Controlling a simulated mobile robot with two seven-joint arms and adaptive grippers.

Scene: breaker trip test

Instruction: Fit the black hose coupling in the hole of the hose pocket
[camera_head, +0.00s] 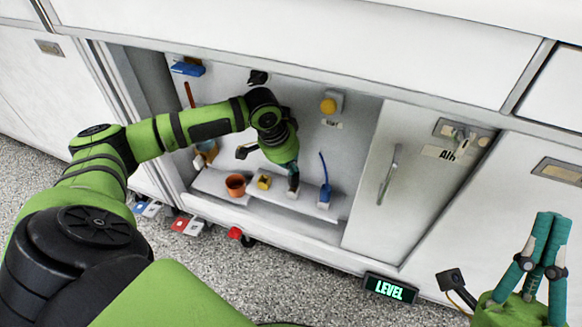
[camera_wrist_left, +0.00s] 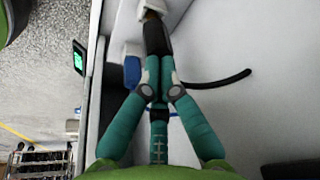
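The black hose coupling (camera_wrist_left: 155,35) is a dark cylinder between the fingertips of my left gripper (camera_wrist_left: 158,75), which is shut on it. In the head view my left gripper (camera_head: 291,169) points down inside the open cabinet bay. The coupling (camera_head: 293,184) shows there just below the fingertips. Its far end meets a white block (camera_wrist_left: 150,6), which appears to be the hose pocket, also seen in the head view (camera_head: 292,194). The hole is hidden, so I cannot tell how deep the coupling sits. My right gripper (camera_head: 552,216) is shut and empty at the lower right.
A blue coupling (camera_head: 325,193) with a blue hose stands right of the pocket. A yellow block (camera_head: 264,182) and an orange cup (camera_head: 236,185) stand left on the shelf (camera_head: 270,203). A yellow knob (camera_head: 329,105) is on the back wall.

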